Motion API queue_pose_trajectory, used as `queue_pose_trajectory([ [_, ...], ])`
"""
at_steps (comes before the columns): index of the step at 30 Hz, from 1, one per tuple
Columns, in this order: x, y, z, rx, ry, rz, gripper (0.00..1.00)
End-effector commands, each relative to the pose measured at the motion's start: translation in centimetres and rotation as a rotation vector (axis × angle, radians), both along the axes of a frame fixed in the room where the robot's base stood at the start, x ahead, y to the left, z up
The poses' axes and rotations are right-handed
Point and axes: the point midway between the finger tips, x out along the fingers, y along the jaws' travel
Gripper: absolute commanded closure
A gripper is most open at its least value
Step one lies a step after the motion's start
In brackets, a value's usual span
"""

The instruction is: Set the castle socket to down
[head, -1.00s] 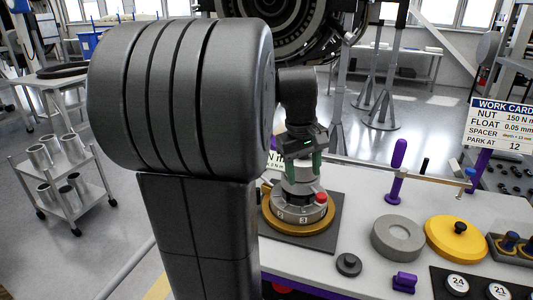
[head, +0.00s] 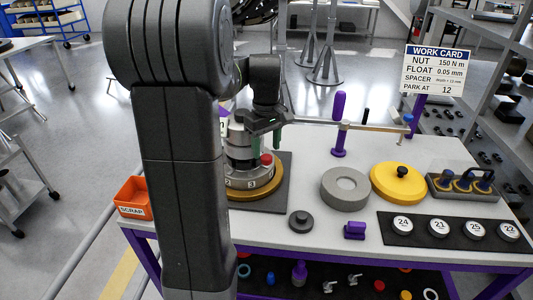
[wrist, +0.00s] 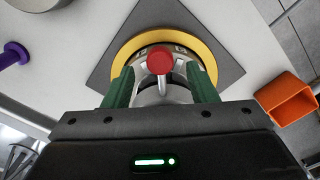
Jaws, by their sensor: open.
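A stepped grey cylinder unit (head: 238,150) stands upright in a gold ring (head: 266,190) on a dark square plate (head: 281,180). It has a numbered band and a red knob (head: 266,159); I cannot tell which part is the castle socket. My gripper (head: 265,132) is open, above and slightly right of the unit's top in the head view. In the wrist view my gripper (wrist: 164,80) has its green fingers apart on either side of the red knob (wrist: 159,61). I cannot tell whether they touch the unit. My arm hides part of its left side.
An orange scrap bin (head: 134,198) is at the left edge. Numbered discs (head: 440,228) lie on a dark mat. The bench front is partly clear.

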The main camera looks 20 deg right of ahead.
Motion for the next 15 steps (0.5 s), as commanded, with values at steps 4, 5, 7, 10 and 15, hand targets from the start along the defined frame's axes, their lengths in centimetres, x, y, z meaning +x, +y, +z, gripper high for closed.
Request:
queue_pose_trajectory([
  [4, 0.0, 0.0, -2.1, 0.001, 0.002, 0.0, 0.48],
  [5, 0.0, 0.0, -2.3, 0.001, 0.001, 0.0, 0.48],
  [7, 0.0, 0.0, -2.8, 0.001, 0.001, 0.0, 0.48],
  [10, 0.0, 0.0, -3.2, 0.0, 0.0, 0.0, 0.48],
  [15, 0.0, 0.0, -3.2, -0.001, 0.0, 0.0, 0.48],
])
